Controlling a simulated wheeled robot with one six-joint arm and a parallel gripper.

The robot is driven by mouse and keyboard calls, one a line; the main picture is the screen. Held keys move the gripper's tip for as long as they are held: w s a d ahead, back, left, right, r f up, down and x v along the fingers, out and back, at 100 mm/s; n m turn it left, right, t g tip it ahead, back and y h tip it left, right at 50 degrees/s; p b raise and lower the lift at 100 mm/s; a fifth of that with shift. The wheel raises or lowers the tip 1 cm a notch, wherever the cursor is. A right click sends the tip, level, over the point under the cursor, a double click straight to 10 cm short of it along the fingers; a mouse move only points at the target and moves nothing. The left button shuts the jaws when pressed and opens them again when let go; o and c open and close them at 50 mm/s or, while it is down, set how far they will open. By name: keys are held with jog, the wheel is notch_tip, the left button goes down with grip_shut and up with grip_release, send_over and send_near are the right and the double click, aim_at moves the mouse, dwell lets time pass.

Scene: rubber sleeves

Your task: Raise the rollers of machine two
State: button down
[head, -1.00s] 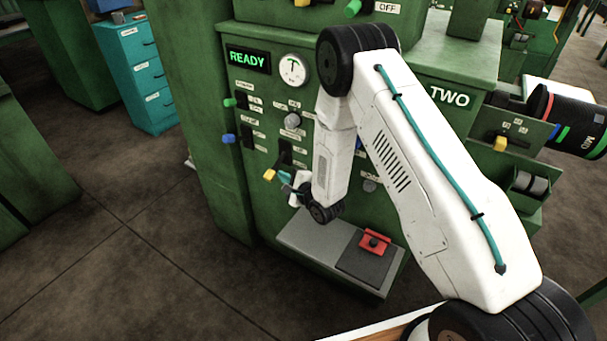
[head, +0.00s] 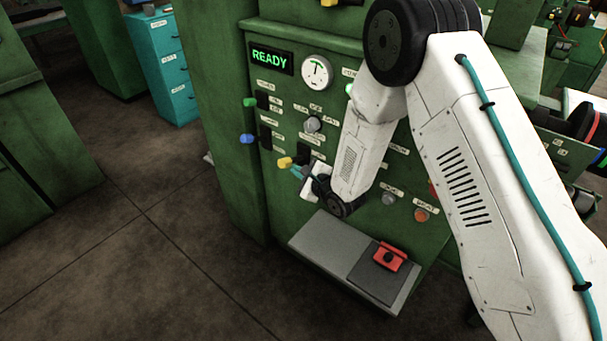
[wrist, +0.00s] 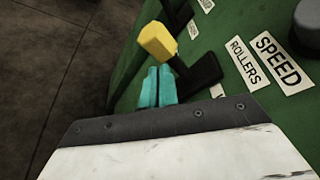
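Machine two is the green machine with a READY display (head: 271,60) and a round gauge on its panel. A lever with a yellow handle (head: 285,162) sticks out low on the panel. In the wrist view the yellow handle (wrist: 157,40) stands out from a black plate (wrist: 203,72), near a ROLLERS label (wrist: 245,63). My gripper (head: 298,172) is just below the handle. Its teal fingers (wrist: 158,85) are together with nothing between them. Their tips are at the underside of the handle; I cannot tell whether they touch it.
A blue-handled lever (head: 247,138) and a green-handled one (head: 250,102) sit higher up the panel. A grey knob (head: 312,124) is to the right. A grey shelf (head: 325,243) with a red block (head: 389,257) juts out below. Open floor lies to the left.

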jog(key=s+d, duration=0.7)
jog(key=d, duration=0.2)
jog(key=shift+d+r, duration=0.15)
jog(key=shift+d, duration=0.05)
dwell(0.4)
